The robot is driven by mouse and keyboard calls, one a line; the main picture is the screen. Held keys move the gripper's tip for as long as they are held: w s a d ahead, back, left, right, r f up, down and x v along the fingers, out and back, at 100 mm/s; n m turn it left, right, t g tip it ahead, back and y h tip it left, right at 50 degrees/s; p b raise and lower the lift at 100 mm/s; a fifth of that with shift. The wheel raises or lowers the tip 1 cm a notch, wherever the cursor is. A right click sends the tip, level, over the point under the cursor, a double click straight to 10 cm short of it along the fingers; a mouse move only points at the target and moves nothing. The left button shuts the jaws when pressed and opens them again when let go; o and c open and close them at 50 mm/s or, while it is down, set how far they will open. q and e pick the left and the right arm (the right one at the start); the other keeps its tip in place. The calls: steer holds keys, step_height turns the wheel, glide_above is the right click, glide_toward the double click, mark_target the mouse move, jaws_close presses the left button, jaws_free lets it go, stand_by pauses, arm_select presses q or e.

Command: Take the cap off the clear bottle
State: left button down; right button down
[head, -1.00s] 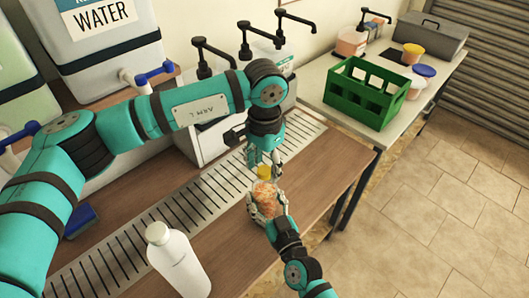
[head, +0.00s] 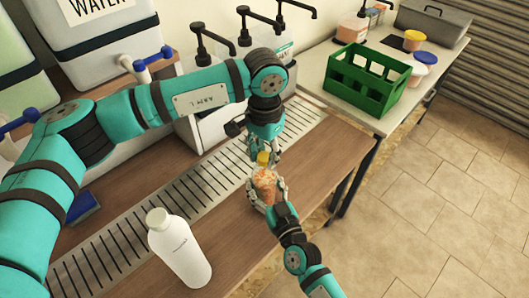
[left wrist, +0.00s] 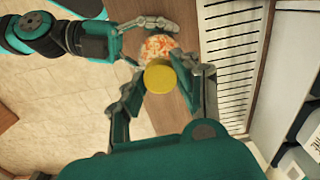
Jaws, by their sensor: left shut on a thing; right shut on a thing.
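The clear bottle (head: 265,181), with orange and white contents, stands upright over the wooden counter near its front edge. Its yellow cap (head: 263,158) is at the top; the cap also shows in the left wrist view (left wrist: 160,77), over the bottle's mouth. My left gripper (head: 261,155) comes from above and is shut on the cap, one finger on each side. My right gripper (head: 264,190) is shut around the bottle's body from the front. I cannot tell whether the cap is loose on the neck.
A white bottle (head: 180,250) stands on the counter (head: 235,228) at front left. A slotted drain grate (head: 180,190) runs behind. A green crate (head: 370,82) and tubs sit on the side table. Pump dispensers and water containers line the back.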

arm_select(q)
steer(key=n, duration=0.3)
steer(key=shift+w+a+n, duration=0.1)
steer(key=shift+n, duration=0.3)
steer(key=n, duration=2.6)
steer(key=shift+r, duration=0.1)
steer(key=n, duration=2.4)
steer(key=shift+r, duration=0.1)
steer(key=shift+r, duration=0.1)
steer(key=shift+r, duration=1)
